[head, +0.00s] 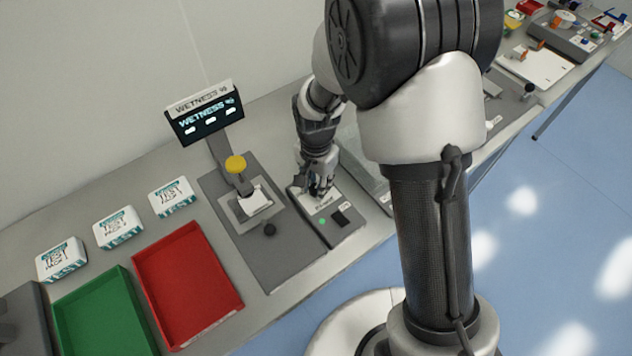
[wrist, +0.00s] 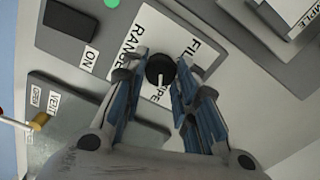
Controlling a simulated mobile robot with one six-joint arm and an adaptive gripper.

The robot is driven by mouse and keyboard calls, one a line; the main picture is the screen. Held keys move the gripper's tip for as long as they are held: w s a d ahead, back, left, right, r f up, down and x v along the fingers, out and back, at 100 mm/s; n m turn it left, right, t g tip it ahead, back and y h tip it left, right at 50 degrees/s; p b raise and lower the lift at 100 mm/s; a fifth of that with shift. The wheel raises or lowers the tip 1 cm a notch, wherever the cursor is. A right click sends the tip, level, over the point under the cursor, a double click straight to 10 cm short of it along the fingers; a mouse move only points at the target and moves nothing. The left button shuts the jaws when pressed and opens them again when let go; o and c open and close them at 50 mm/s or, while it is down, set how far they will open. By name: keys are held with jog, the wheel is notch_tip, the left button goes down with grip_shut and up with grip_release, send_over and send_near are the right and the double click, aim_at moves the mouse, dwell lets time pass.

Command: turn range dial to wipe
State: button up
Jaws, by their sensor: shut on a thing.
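The range dial (wrist: 160,67) is a small round black knob with a white pointer mark, on a white label plate (wrist: 150,28) in the wrist view. The plate reads "RANGE", a word starting "FIL", and a partly hidden word ending "PE". The pointer mark runs toward the bottom of the picture, toward the "PE" word. My gripper (wrist: 161,78) is shut on the dial, one finger at each side. In the head view, my gripper (head: 319,190) is down on the grey control box (head: 345,236) and hides the dial.
The box also bears a green light (head: 322,221) and a black switch (head: 340,217). To the left stand a wetness display (head: 205,115), a yellow button (head: 235,164), a red tray (head: 226,306), a green tray (head: 143,335) and test packs (head: 118,228). A vent panel (wrist: 75,120) lies beside the box.

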dwell(0.3)
jog(key=o, duration=1.1)
jog(key=shift+c, duration=0.2)
notch_tip(320, 180, up, 12)
jog(key=s+d+r+n+t, duration=0.2)
jog(key=s+d+r+n, duration=0.1)
jog(key=s+d+r, duration=0.65)
jog(key=s+d+r+n+t, duration=0.1)
jog(key=s+r+n, duration=0.1)
jog(key=s, duration=0.3)
jog(key=s+d+r+n+t, duration=0.1)
jog(key=s+d+n, duration=0.1)
jog(key=s, duration=0.3)
jog(key=shift+s+r+n+t+b, duration=0.2)
jog(key=shift+r+n+t+b, duration=0.1)
jog(key=shift+r, duration=0.1)
